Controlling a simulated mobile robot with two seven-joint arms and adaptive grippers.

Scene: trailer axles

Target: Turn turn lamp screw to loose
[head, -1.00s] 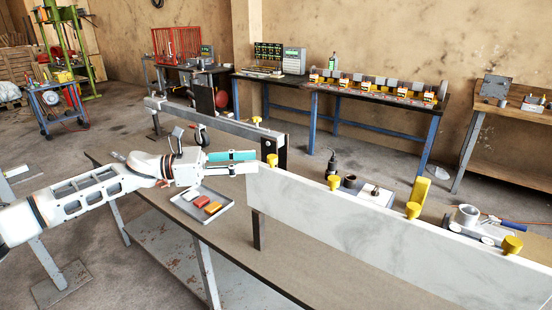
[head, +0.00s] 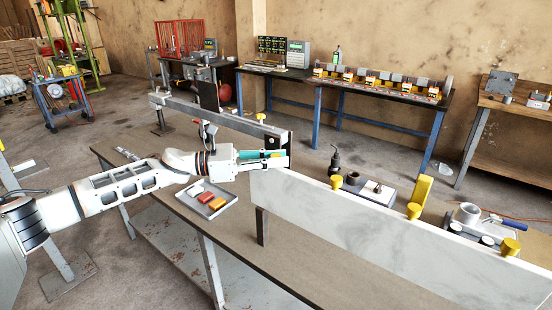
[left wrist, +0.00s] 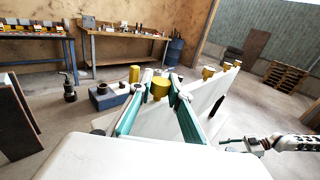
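Yellow screw knobs stand along the top edge of a pale panel (head: 360,240): one (head: 337,183) near its middle, others (head: 414,210) and (head: 509,246) to the right. My left gripper (head: 280,160) is at the panel's left end, around the leftmost knob, which it mostly hides in the head view. In the left wrist view the two teal fingers (left wrist: 161,82) stand apart with that yellow knob (left wrist: 160,89) between them. Narrow gaps seem to show beside it; contact is unclear. My right gripper (left wrist: 226,142) is small and dark at the right of the left wrist view.
A tray (head: 222,209) with red and orange blocks lies on the workbench (head: 290,262) below my left arm. A metal rail (head: 215,120) with another yellow knob (head: 261,117) stands behind. Dark cylinders and a grey box (head: 376,193) stand behind the panel.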

